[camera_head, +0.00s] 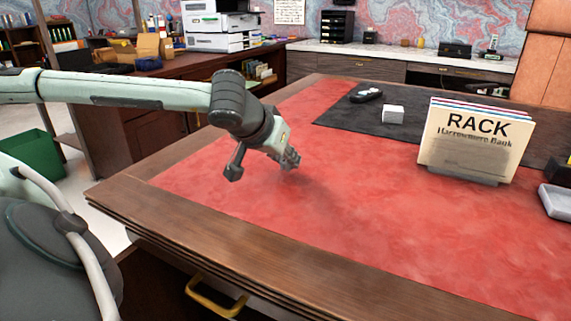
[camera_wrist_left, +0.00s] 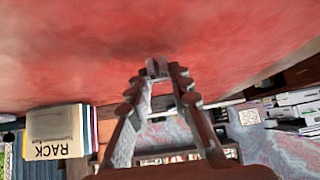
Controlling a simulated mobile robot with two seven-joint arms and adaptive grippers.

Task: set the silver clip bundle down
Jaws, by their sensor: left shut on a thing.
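My left gripper (camera_head: 291,159) is low over the red leather of the desk (camera_head: 400,230), near its left side. In the left wrist view its two fingers (camera_wrist_left: 158,76) close on a small grey piece, which looks like the silver clip bundle (camera_wrist_left: 156,67). The bundle is at the fingertips, close to the red surface; I cannot tell whether it touches. In the head view the bundle cannot be made out clearly from the fingers. My right gripper is not in view.
A rack of papers (camera_head: 466,145) stands at the right, also in the left wrist view (camera_wrist_left: 55,132). A white block (camera_head: 393,115) and a dark device (camera_head: 366,93) lie on the black mat (camera_head: 345,118). A grey tray (camera_head: 556,203) is at the right edge. The red leather around the gripper is clear.

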